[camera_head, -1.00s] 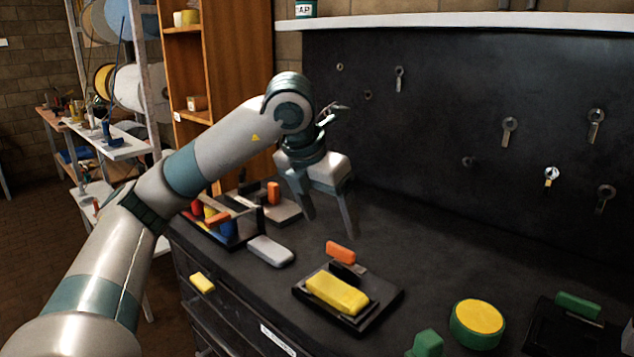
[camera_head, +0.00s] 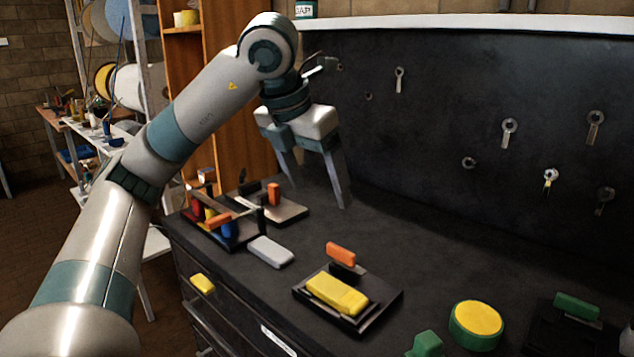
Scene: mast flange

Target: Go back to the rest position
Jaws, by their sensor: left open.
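My left gripper (camera_head: 318,196) is open and empty, its fingers pointing down above the back of the dark bench top (camera_head: 400,270). It hangs behind and above a black fixture (camera_head: 378,318) that bears a yellow block (camera_head: 337,293) and an orange piece (camera_head: 341,253). A grey block (camera_head: 270,251) lies on the bench to the left of that fixture. My right gripper is not in view.
A rack of coloured pieces (camera_head: 226,238) and a plate with an orange piece (camera_head: 274,193) stand at the left end. A round green and yellow button (camera_head: 477,324) and green parts (camera_head: 577,305) are at the front right. Keys hang on the dark back panel (camera_head: 440,130).

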